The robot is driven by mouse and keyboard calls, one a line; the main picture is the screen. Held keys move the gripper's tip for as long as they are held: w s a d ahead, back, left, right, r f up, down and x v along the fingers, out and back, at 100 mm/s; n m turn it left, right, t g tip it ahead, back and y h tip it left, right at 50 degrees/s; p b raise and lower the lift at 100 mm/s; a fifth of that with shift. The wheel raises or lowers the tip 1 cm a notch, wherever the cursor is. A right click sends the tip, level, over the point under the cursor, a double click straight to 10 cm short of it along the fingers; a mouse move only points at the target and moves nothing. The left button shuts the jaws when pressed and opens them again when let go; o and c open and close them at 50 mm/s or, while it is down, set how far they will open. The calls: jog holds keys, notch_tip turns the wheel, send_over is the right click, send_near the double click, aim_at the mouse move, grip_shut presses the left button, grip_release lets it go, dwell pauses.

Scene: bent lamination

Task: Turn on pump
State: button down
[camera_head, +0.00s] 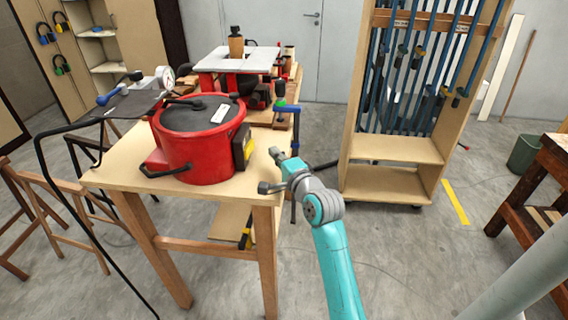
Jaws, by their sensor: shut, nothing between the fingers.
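A round red vessel (200,150) with a black lid stands on the near wooden table (120,168). It is the likeliest pump, but no label confirms this. No switch can be made out clearly. My gripper (266,187) is at the table's right front corner, to the right of and below the yellow box in the picture. It looks shut and empty, apart from the vessel. Its height above the table is hard to tell.
A wooden rack (390,178) of blue clamps stands behind my arm. A black hose hangs at left.

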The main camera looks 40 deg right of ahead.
aim_at(250, 149)
jog(key=shift+w+a, duration=0.3)
jog(key=shift+w, duration=0.45)
jog(key=shift+w+a, duration=0.25)
jog(key=shift+w, duration=0.5)
jog(key=shift+w+a, duration=0.3)
jog(key=shift+w, duration=0.45)
jog(key=shift+w, duration=0.35)
jog(key=shift+s, duration=0.1)
